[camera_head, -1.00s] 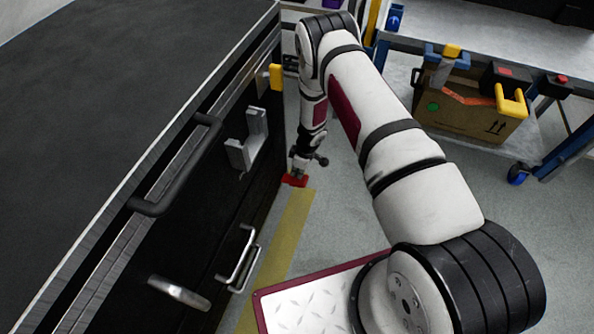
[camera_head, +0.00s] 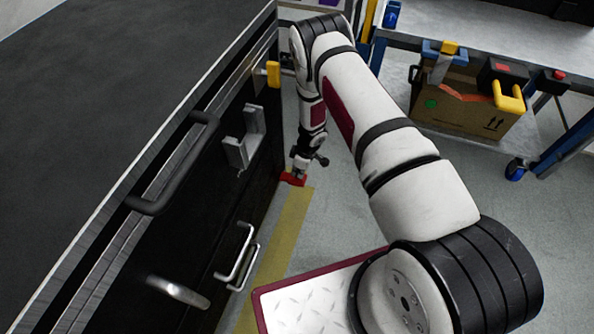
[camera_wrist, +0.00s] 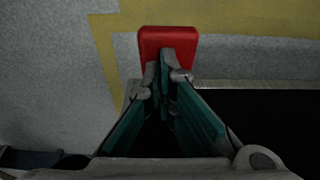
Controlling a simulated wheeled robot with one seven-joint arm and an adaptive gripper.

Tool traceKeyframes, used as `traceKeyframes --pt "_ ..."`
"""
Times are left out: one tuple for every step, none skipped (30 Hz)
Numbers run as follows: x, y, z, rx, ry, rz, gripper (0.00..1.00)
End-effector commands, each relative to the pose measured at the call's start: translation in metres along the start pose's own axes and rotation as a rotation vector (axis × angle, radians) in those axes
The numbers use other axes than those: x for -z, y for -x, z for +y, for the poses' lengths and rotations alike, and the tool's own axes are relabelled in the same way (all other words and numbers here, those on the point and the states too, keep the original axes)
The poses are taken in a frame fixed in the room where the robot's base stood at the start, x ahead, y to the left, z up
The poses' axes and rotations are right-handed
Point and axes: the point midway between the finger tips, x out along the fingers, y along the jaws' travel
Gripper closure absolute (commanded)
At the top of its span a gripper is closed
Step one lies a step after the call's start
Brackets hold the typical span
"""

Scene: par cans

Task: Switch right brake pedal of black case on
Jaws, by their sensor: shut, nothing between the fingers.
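The black case (camera_head: 210,200) stands at the left in the head view, with handles and latches on its side. A red brake pedal (camera_head: 292,180) sticks out low at the case's far corner, close to the floor. In the wrist view the red pedal (camera_wrist: 168,42) lies straight beyond the fingertips. My gripper (camera_wrist: 168,68) is shut and empty, with its tips over the pedal's near part. I cannot tell whether they touch it. In the head view my gripper (camera_head: 299,170) points down at the pedal and hides part of it.
A yellow stripe (camera_head: 282,235) runs along the floor beside the case. A blue-framed cart (camera_head: 545,160) at the right carries a cardboard box (camera_head: 460,105) with tools. Open grey floor lies between case and cart.

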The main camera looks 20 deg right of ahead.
Motion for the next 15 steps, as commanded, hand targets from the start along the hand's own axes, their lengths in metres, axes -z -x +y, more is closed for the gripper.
traceKeyframes --pt "-0.003 -0.002 0.000 0.000 0.000 -0.003 1.00" --pt "-0.004 -0.003 0.000 0.000 0.001 -0.003 1.00" --pt "-0.005 -0.005 0.000 0.000 0.000 -0.003 1.00" --pt "-0.007 -0.006 -0.001 0.001 0.000 -0.003 1.00" --pt "-0.008 -0.008 -0.001 0.001 0.000 -0.003 1.00" --pt "-0.009 -0.010 -0.001 0.002 0.000 -0.003 1.00" --pt "-0.011 -0.011 -0.001 0.002 0.000 -0.003 1.00" --pt "-0.012 -0.013 -0.001 0.001 -0.001 -0.003 1.00" --pt "-0.013 -0.015 -0.001 0.001 0.001 -0.003 1.00" --pt "-0.013 -0.016 -0.001 0.001 0.001 -0.003 1.00" --pt "-0.014 -0.017 -0.001 0.001 0.001 -0.003 1.00" --pt "-0.015 -0.019 -0.001 0.001 0.000 -0.002 1.00" --pt "-0.015 -0.020 -0.001 0.001 0.000 -0.002 1.00" --pt "-0.016 -0.021 -0.001 0.001 0.000 -0.002 1.00" --pt "-0.017 -0.022 -0.001 0.002 0.001 -0.002 1.00"
